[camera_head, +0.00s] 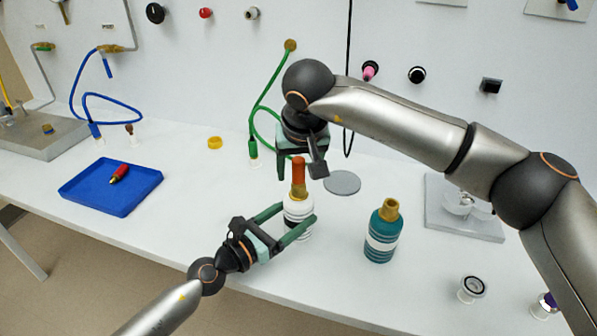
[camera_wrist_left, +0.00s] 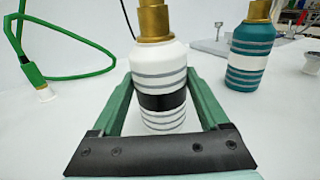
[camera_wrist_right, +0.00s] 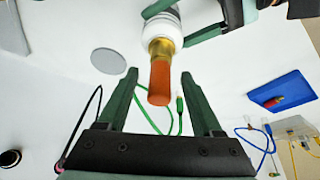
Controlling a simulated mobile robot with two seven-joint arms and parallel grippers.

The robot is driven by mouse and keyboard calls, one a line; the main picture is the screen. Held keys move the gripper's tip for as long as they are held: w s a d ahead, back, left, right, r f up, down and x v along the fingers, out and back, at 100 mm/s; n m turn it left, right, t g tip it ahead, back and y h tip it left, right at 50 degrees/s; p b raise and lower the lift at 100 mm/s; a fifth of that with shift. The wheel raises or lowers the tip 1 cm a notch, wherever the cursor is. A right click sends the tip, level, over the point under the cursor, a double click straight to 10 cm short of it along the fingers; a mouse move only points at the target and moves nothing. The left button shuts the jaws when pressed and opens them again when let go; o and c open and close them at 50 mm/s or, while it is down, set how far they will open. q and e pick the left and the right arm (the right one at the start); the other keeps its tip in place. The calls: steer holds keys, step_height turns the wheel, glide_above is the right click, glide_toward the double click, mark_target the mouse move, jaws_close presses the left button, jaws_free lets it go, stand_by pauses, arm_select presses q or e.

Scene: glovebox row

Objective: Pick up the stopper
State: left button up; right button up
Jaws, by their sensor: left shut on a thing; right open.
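The orange-brown stopper (camera_head: 299,178) stands upright in the brass neck of a white bottle with dark bands (camera_head: 297,214). In the right wrist view the stopper (camera_wrist_right: 160,82) shows between the two fingertips, with the brass collar behind it. My left gripper (camera_head: 296,216) is shut on the white bottle's body, one green finger on each side; the left wrist view shows the bottle (camera_wrist_left: 160,85) between the fingers. My right gripper (camera_head: 301,165) is open, pointing down just above the stopper. I cannot tell whether its fingers touch the stopper.
A teal bottle with a brass neck (camera_head: 383,232) stands right of the white one. A grey disc (camera_head: 342,182) lies behind. A blue tray (camera_head: 84,207) with a red-handled item (camera_head: 119,173) is at left. A green hose (camera_head: 256,110) hangs behind my right gripper.

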steer(key=shift+w+f, duration=0.15)
steer(key=shift+f, duration=0.2)
steer(key=shift+c, duration=0.3)
jaws_close()
